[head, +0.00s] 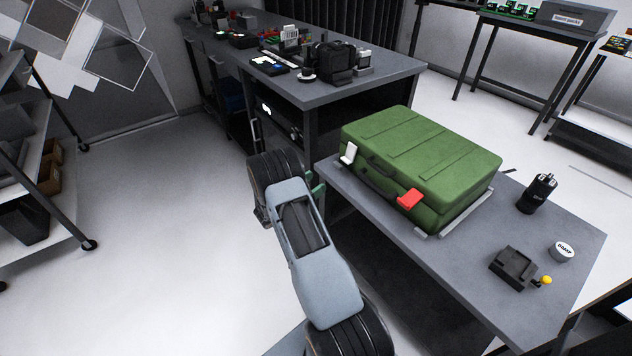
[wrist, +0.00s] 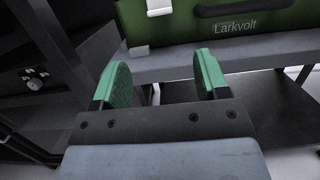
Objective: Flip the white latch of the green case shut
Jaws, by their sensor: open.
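The green case (head: 440,142) lies closed on the grey table in the head view. Its white latch (head: 349,152) is at the left end of the front side and looks upright; its exact angle is hard to tell. A red latch (head: 410,199) sticks out near the other end. In the wrist view the white latch (wrist: 160,6) is cut off at the top edge, on the green case front (wrist: 245,14). My gripper (wrist: 162,74) is open and empty, below the latch and in front of the table edge. In the head view my arm mostly hides it.
The grey table (head: 385,220) edge lies close to my gripper. A dark handle (head: 382,178) sits between the latches. A black bottle (head: 537,194), a white round tub (head: 561,252) and a black device with a yellow knob (head: 514,266) stand to the right. Open floor lies left.

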